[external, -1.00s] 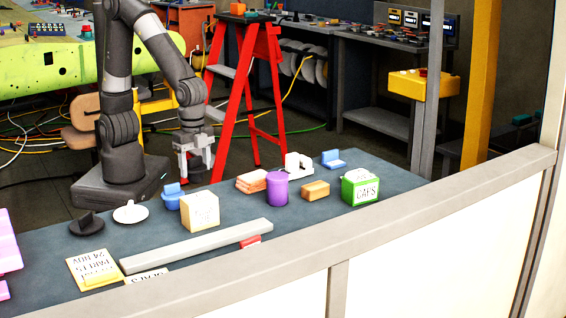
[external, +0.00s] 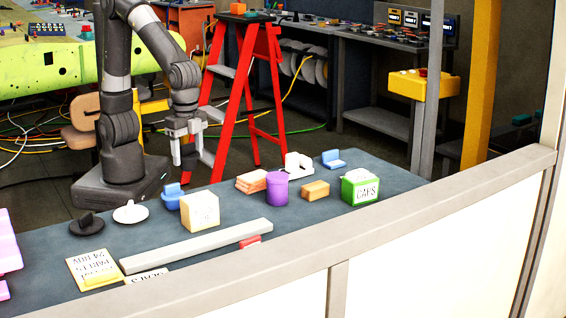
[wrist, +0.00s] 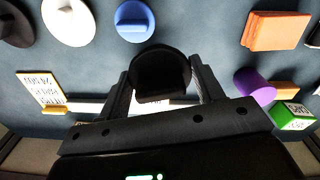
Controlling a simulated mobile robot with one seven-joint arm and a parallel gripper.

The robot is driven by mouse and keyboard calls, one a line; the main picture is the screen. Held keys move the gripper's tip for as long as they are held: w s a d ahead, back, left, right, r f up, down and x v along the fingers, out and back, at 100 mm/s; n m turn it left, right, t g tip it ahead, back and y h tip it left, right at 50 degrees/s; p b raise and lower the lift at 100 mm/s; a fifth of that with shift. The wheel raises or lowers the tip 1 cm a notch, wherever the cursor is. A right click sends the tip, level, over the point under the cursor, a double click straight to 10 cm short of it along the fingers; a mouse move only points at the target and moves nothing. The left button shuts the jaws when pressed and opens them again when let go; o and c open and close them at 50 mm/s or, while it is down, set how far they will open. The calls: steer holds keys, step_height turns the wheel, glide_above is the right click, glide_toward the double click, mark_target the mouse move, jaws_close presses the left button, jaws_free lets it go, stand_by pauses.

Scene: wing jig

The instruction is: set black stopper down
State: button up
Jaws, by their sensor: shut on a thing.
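My gripper (wrist: 160,85) is shut on a black stopper (wrist: 162,72), a dark round piece between its two fingers in the wrist view. In the external view my gripper (external: 184,150) is raised above the far edge of the blue-grey table (external: 330,215). The held stopper is small and dark there, and its lower side is hard to make out. A second black stopper (external: 87,225) rests on the table at the left, apart from my gripper; part of it shows in the wrist view (wrist: 14,24).
A white stopper (external: 130,212), a blue stopper (external: 172,196) and a cream box (external: 200,212) stand on the table. A purple cylinder (external: 276,188), orange blocks (external: 252,182) and a green caps box (external: 360,187) are further right. A long grey bar (external: 200,245) lies in front.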

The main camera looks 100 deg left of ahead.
steer(key=w+a+n, duration=0.2)
steer(key=w+a, duration=0.2)
steer(key=w, duration=0.8)
steer(key=w+a+f+n, duration=0.2)
steer(key=w+a, duration=0.8)
steer(key=w+a+f+n, duration=0.2)
steer(key=w+a+f, duration=0.1)
steer(key=w+a, duration=0.7)
steer(key=shift+w+a+f, duration=0.15)
steer(key=shift+w, duration=0.25)
